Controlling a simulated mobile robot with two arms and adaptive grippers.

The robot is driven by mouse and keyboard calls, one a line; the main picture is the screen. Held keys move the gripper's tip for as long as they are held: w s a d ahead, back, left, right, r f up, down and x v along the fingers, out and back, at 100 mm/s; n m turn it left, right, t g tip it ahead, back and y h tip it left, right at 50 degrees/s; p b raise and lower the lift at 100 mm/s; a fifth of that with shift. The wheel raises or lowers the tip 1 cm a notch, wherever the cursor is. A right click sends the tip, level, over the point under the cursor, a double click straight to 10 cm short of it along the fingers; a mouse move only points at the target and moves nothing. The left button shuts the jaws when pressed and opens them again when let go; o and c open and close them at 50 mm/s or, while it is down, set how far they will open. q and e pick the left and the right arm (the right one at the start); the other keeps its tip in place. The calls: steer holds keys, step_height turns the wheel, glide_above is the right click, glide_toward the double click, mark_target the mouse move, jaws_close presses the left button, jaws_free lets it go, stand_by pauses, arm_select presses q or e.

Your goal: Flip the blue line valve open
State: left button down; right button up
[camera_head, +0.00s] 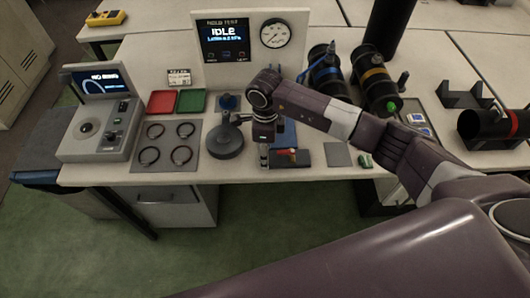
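A blue lever-like part (304,75) shows to the right of the gauge, beside a black cylinder with a blue band (326,76). I cannot tell which of these is the blue line valve, or its position. My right gripper (264,162) points down over the front of the bench, to the right of the dark device. Its fingers are too small to read. My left gripper is not in view.
A panel reading IDLE (222,42) carries a gauge (275,34). A yellow-banded cylinder (375,78) stands behind my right arm. Red (161,102) and green (191,101) trays and a mat with several rings (154,163) lie left. A control console (103,128) stands far left.

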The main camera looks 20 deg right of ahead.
steer(key=shift+c, duration=1.2)
steer(key=shift+f+n+b, duration=0.2)
steer(key=shift+n+b, duration=0.2)
steer(key=shift+b, duration=0.25)
steer(key=shift+d+r+n+b, duration=0.1)
steer(key=shift+n+b, duration=0.3)
steer(key=shift+r, duration=0.1)
steer(key=o, duration=1.2)
steer(key=shift+c, duration=0.2)
step_height(320, 180, up, 12)
